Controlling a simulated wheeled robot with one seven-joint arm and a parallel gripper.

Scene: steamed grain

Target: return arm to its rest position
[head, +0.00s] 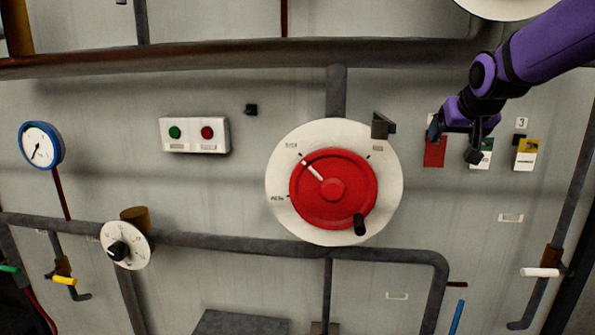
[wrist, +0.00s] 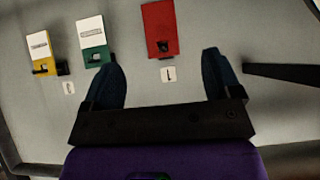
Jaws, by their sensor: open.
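My purple arm (head: 545,45) reaches in from the upper right in the head view. My gripper (head: 455,148) is in front of the panel near the tags. In the wrist view my gripper (wrist: 165,75) has its two dark fingers spread wide, with nothing held between them. A red tag (wrist: 160,28) hangs on the panel beyond and between the fingertips. A green-and-white tag (wrist: 92,38) is by the left finger, and a yellow-and-white tag (wrist: 42,50) is farther left. In the head view, the gripper partly covers the red tag (head: 434,154) and the green-and-white tag (head: 481,156).
A large red dial (head: 335,190) with a black knob sits on a white disc left of my gripper. A dark bracket (head: 383,126) juts out at its upper right. Pipes (head: 230,58) cross the wall. A button box (head: 194,134) and a blue-rimmed gauge (head: 41,146) are farther left.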

